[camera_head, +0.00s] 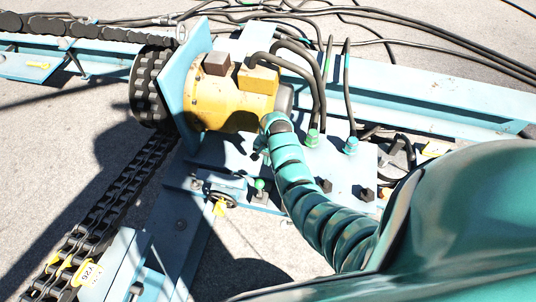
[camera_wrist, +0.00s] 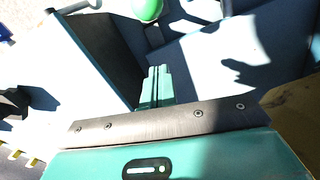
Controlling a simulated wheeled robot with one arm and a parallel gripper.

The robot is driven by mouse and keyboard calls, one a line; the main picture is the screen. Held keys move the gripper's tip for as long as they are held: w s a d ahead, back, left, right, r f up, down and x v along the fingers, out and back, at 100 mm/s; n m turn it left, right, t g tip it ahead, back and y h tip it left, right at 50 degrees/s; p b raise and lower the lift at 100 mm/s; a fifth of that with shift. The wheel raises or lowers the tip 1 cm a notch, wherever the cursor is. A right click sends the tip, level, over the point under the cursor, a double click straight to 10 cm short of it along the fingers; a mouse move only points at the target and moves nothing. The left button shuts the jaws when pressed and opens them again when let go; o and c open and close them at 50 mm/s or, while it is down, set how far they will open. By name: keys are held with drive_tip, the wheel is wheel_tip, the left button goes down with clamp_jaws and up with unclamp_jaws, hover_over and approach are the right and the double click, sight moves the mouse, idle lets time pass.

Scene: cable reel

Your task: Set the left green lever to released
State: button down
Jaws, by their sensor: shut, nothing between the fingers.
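A small round green knob (camera_head: 259,184), which looks like the left green lever's end, stands on the pale blue plate below the yellow motor in the head view. A shiny green ball (camera_wrist: 147,9), probably the same knob, is cut off by the top edge of the wrist view. My gripper (camera_wrist: 157,84) is shut and empty, its teal fingers together and apart from the ball in the picture. In the head view my gripper (camera_head: 266,151) hangs small at the end of my segmented arm, just above the knob. The lever's stem and setting cannot be made out.
A yellow motor (camera_head: 222,97) with black hoses stands behind my gripper. Green hose fittings (camera_head: 313,138) and dark knobs (camera_head: 325,185) are to the right. A heavy chain (camera_head: 105,205) runs down the left.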

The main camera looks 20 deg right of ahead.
drive_tip(key=s+a+f, duration=0.1)
drive_tip(key=f, duration=0.1)
drive_tip(key=s+a+f+p, duration=0.1)
drive_tip(key=a+f, duration=0.1)
drive_tip(key=shift+s, duration=0.4)
idle(0.4)
drive_tip(key=shift+s+a, duration=0.1)
